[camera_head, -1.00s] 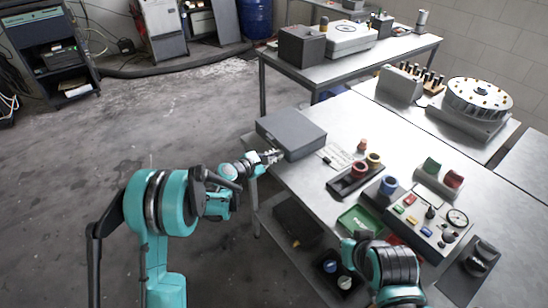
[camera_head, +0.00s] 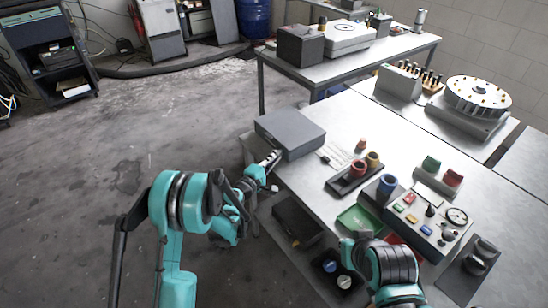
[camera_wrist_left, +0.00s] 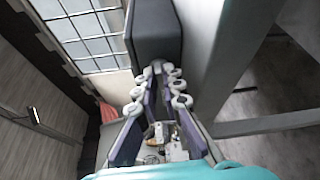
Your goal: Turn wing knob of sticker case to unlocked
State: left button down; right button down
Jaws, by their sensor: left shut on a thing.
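The sticker case is a closed grey box (camera_head: 290,132) at the near left corner of the table; its dark side fills the top middle of the left wrist view (camera_wrist_left: 155,35). My left gripper (camera_head: 273,159) is at the case's near side. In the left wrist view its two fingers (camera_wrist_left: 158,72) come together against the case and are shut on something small. The wing knob is hidden between the fingertips, so its angle cannot be read. My right arm shows at the lower right, but its gripper is not seen.
The metal table (camera_head: 300,176) holds a red-and-yellow knob block (camera_head: 352,180), a control panel with buttons and a gauge (camera_head: 428,222), and a green tray (camera_head: 358,220). Below is a shelf with a dark bin (camera_head: 297,218). Open floor lies to the left.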

pick_arm(q)
jog(key=shift+w+r+m+t, duration=0.1)
jog(key=shift+w+m+t, duration=0.15)
jog(key=shift+m, duration=0.25)
dwell(0.3)
jog(key=c, duration=1.7)
grip_release()
jog(key=shift+s+d, duration=0.1)
